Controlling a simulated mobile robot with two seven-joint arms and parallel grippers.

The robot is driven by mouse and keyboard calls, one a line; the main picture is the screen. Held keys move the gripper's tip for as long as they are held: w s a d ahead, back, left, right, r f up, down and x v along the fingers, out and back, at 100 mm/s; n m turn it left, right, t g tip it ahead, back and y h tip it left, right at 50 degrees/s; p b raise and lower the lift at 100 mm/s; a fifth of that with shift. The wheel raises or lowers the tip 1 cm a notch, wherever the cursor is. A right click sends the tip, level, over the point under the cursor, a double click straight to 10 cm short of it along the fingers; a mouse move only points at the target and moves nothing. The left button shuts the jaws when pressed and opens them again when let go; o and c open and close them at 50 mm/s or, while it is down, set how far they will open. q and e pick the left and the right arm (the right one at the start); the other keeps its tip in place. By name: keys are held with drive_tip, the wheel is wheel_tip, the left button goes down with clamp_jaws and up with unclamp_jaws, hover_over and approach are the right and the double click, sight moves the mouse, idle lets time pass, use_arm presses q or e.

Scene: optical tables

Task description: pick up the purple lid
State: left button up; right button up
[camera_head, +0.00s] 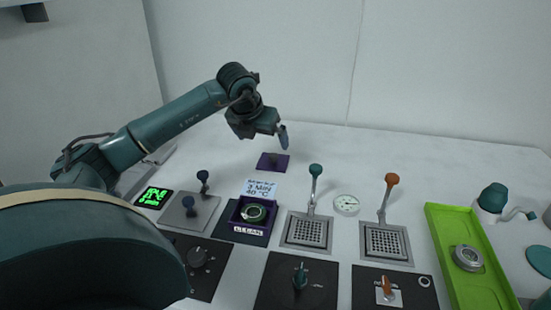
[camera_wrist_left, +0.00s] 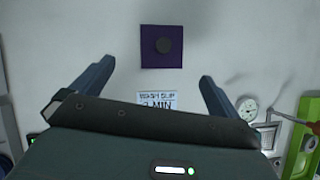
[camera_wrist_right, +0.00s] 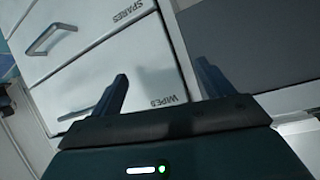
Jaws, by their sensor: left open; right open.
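The purple lid (camera_head: 273,162) is a flat square plate lying on the white table, behind the paper slip. In the left wrist view the lid (camera_wrist_left: 150,62) shows a dark round knob at its middle. My left gripper (camera_head: 283,137) is above the table close to the lid, apart from it. In its wrist view the left gripper (camera_wrist_left: 158,73) is open and empty, with the lid beyond the fingertips. My right gripper (camera_wrist_right: 160,76) is open and empty in its own wrist view, facing drawers; it is not seen in the head view.
A purple open box (camera_head: 236,217) with a round part inside stands in front of the paper slip (camera_head: 259,189). Levers on grated plates (camera_head: 306,231), a gauge (camera_head: 346,204) and a green tray (camera_head: 441,228) stand to the right. White drawers (camera_wrist_right: 100,60) labelled SPARES and WIPES face the right wrist.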

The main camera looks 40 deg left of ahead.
sight(272, 157)
use_arm(q)
drive_tip(key=x, duration=0.4)
drive_tip(key=shift+w+f, duration=0.15)
drive_tip(key=shift+f, duration=0.15)
drive_tip(key=shift+d+p+x, duration=0.1)
drive_tip(key=shift+p+x, duration=0.1)
drive_tip(key=shift+x, duration=1.1)
drive_tip(key=shift+d+p+x, duration=0.15)
drive_tip(key=shift+x, duration=1.2)
drive_tip(key=shift+c, duration=0.6)
drive_tip(key=c, duration=0.8)
drive_tip(key=shift+c, duration=0.2)
